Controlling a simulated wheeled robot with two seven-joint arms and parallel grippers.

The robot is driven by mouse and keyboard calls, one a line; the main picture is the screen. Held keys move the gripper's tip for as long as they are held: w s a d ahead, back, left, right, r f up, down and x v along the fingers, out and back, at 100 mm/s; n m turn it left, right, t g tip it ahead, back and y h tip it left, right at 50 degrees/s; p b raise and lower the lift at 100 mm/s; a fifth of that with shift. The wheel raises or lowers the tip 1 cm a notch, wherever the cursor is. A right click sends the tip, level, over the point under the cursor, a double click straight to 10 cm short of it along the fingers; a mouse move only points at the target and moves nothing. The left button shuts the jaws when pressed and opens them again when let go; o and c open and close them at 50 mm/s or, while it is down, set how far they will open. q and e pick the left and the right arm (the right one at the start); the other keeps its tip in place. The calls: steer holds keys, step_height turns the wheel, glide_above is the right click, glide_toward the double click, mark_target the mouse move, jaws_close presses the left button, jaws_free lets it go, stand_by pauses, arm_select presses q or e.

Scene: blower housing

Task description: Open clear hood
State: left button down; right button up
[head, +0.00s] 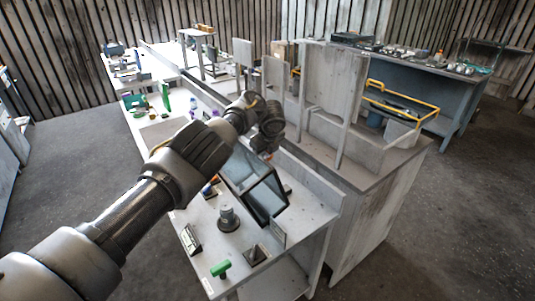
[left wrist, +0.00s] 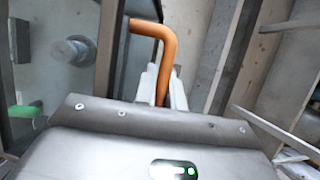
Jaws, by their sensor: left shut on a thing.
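The clear hood (head: 256,185) is a dark-framed, see-through box on the light workbench (head: 305,222). Its frame and pane fill the left of the left wrist view (left wrist: 110,50). An orange bent handle (left wrist: 166,50) is fixed to the frame. My left gripper (left wrist: 164,88) is shut on the lower end of this handle. In the head view my left gripper (head: 267,143) is at the hood's upper far side, and my arm hides part of the hood. I cannot tell how far the hood is tilted. My right gripper is not in view.
A round grey knob (head: 229,219), a green-handled part (head: 220,268) and small dark-faced plates (head: 191,239) stand on the bench near the hood. A tall grey panel (head: 333,82) stands on the unit to the right. Open floor (head: 450,215) lies at the right.

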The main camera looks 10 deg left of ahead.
arm_select(q)
steer(key=shift+f, duration=0.2)
steer(key=c, duration=1.8)
jaws_free()
steer(key=shift+o, duration=0.2)
steer(key=shift+w, duration=0.2)
steer(key=b+v, duration=0.2)
steer(key=v, duration=0.8)
steer(key=shift+d+r, duration=0.2)
steer(key=shift+r, duration=0.15)
steer(key=shift+a, duration=0.1)
